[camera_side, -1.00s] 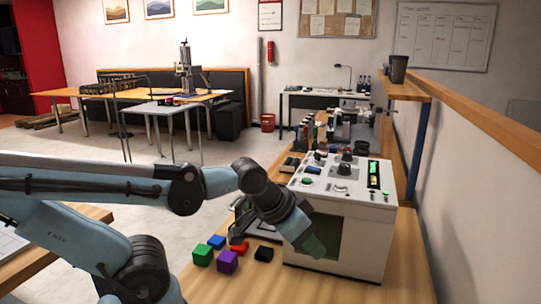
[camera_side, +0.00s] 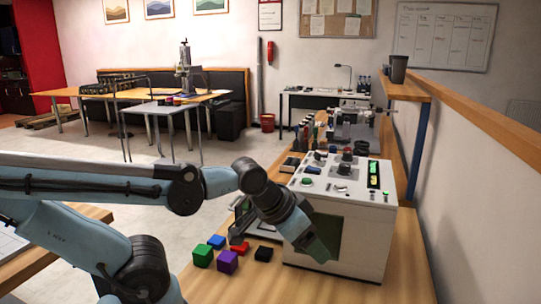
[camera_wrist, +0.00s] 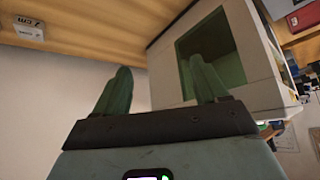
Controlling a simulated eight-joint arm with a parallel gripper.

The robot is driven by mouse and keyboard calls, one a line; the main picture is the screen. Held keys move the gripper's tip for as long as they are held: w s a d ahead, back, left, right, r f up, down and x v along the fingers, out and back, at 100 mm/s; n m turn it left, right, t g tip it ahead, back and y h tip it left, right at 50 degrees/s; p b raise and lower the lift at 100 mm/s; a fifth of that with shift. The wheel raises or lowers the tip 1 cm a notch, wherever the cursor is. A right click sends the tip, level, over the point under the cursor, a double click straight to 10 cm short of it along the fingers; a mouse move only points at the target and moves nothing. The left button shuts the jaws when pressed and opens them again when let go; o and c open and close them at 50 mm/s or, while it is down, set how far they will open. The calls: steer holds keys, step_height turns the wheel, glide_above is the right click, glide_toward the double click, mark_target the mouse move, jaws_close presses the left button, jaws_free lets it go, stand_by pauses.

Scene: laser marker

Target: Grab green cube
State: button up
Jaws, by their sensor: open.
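The green cube (camera_side: 203,255) sits on the wooden bench at the lower left of the cube group in the side view, next to the purple cube (camera_side: 227,261). My gripper (camera_side: 322,248) is to the right of the cubes, in front of the white machine's window, and holds nothing. In the wrist view my gripper (camera_wrist: 161,88) has its two green fingers spread apart with empty space between them. The green cube does not show in the wrist view.
A blue block (camera_side: 216,241), a red block (camera_side: 239,247) and a black block (camera_side: 264,254) lie around the green and purple cubes. The white machine (camera_side: 350,235) stands close behind my gripper, its window (camera_wrist: 207,52) in the wrist view. A low wall (camera_side: 490,122) runs along the right.

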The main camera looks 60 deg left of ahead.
step_height(320, 180, up, 11)
steer(key=n+g+y, duration=0.1)
steer(key=n+g, duration=0.8)
steer(key=n, duration=1.9)
glide_above(202, 249)
steer(key=shift+m, duration=0.3)
steer(key=shift+w+f, duration=0.1)
steer(key=shift+f, duration=9.5)
steer(key=shift+d+f, duration=0.15)
steer(key=shift+f, duration=2.5)
steer(key=shift+c, duration=0.4)
